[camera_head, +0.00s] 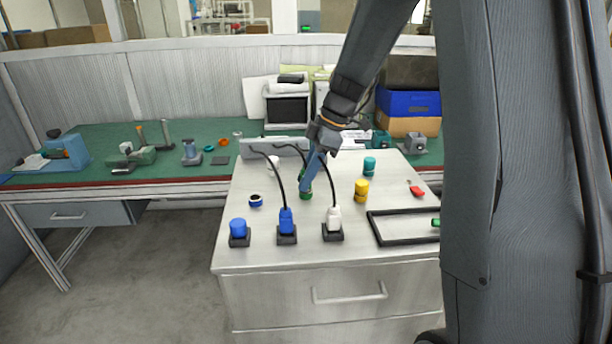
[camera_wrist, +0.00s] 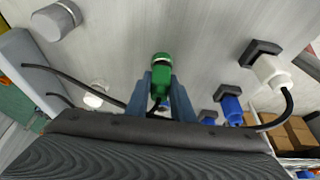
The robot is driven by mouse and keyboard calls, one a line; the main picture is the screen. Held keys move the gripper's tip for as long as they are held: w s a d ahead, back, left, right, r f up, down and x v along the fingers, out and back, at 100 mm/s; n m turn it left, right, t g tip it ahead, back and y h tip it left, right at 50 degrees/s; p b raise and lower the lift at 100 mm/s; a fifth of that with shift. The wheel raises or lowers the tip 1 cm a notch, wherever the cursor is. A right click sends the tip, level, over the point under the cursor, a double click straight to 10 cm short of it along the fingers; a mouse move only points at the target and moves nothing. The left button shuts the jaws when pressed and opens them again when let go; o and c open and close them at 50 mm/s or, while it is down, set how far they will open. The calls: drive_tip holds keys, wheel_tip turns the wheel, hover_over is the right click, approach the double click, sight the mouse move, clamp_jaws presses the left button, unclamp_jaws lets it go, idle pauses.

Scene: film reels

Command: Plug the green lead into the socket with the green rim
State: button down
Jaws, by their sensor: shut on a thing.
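My gripper (camera_head: 307,180) points down over the middle of the white cabinet top, with its blue fingers shut on the green lead (camera_wrist: 160,84). In the wrist view the fingers (camera_wrist: 162,90) stand on either side of the green body, and a black cable runs off to the left. Beyond the fingertips is a green cylindrical piece with a pale ring (camera_wrist: 161,58), in line with the lead. It looks like the green-rimmed socket, but I cannot tell how deep the lead sits in it. In the head view the green part (camera_head: 305,194) is low at the cabinet top, partly hidden by the fingers.
A blue plug (camera_head: 286,219) and a white plug (camera_head: 334,215) stand in black holders in front, with cables arching up.

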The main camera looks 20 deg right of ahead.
drive_tip(key=shift+f, duration=0.1)
drive_tip(key=c, duration=1.8)
unclamp_jaws()
drive_tip(key=shift+p+v, duration=2.8)
drive_tip(key=shift+v, duration=2.7)
drive_tip(key=shift+s, duration=0.15)
